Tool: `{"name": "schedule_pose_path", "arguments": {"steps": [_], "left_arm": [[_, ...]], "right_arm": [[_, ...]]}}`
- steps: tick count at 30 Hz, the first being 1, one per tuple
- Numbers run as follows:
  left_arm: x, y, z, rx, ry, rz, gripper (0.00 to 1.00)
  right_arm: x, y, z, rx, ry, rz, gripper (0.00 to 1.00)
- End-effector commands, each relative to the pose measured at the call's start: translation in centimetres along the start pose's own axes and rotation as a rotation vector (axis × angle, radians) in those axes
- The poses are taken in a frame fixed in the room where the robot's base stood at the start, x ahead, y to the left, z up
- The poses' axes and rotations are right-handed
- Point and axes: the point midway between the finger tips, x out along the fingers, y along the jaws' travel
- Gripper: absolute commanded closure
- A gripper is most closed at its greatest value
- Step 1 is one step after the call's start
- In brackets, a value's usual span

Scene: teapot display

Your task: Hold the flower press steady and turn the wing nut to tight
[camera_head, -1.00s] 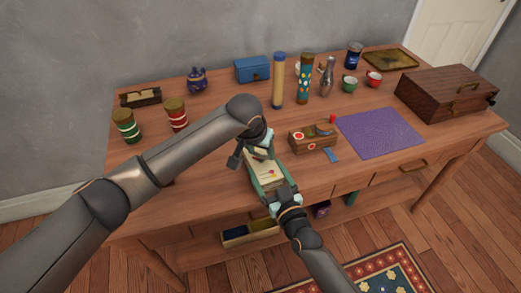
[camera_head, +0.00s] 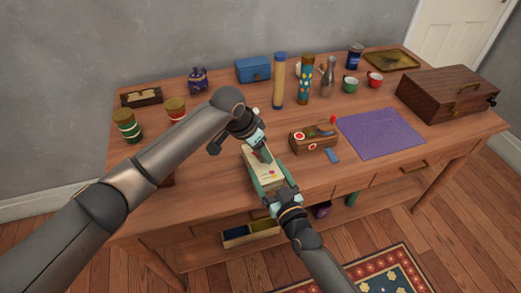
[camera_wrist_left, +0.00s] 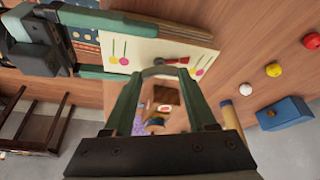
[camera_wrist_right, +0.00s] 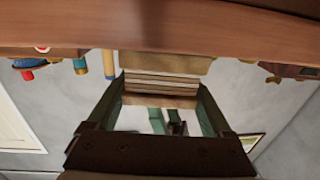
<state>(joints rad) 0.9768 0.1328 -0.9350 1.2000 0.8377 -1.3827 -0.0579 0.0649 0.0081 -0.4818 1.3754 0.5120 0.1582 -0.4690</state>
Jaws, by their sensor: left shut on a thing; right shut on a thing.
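The flower press (camera_head: 264,178) has a pale face with painted flowers and lies at the table's front edge. Its face also shows in the left wrist view (camera_wrist_left: 142,50), and its layered edge in the right wrist view (camera_wrist_right: 165,88). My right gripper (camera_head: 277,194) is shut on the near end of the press. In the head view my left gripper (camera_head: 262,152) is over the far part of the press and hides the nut.
A wooden box with patches (camera_head: 313,140) stands just right of the press, with a purple mat (camera_head: 380,133) beyond it. Striped jars (camera_head: 127,126) stand at the left. Tall tubes (camera_head: 279,80) stand behind.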

Motion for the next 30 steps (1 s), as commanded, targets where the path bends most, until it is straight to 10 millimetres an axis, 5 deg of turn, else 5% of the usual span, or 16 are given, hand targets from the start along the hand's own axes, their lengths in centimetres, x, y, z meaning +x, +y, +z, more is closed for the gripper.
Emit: {"name": "schedule_pose_path", "arguments": {"steps": [19,20,27,30], "left_arm": [[-0.04,-0.08,-0.01,0.064,0.0,0.024,0.99],[-0.04,-0.08,-0.01,0.064,0.0,0.024,0.42],[-0.04,-0.07,-0.02,0.063,0.001,0.024,0.15],[-0.04,-0.06,-0.02,0.063,0.001,0.024,0.12]], "right_arm": [[0.04,0.09,-0.16,-0.001,0.004,0.002,0.95],[0.04,0.09,-0.16,-0.001,0.004,0.002,0.95],[0.04,0.07,-0.17,0.0,0.004,0.002,0.95],[0.05,0.06,-0.18,0.0,0.004,0.001,0.95]]}}
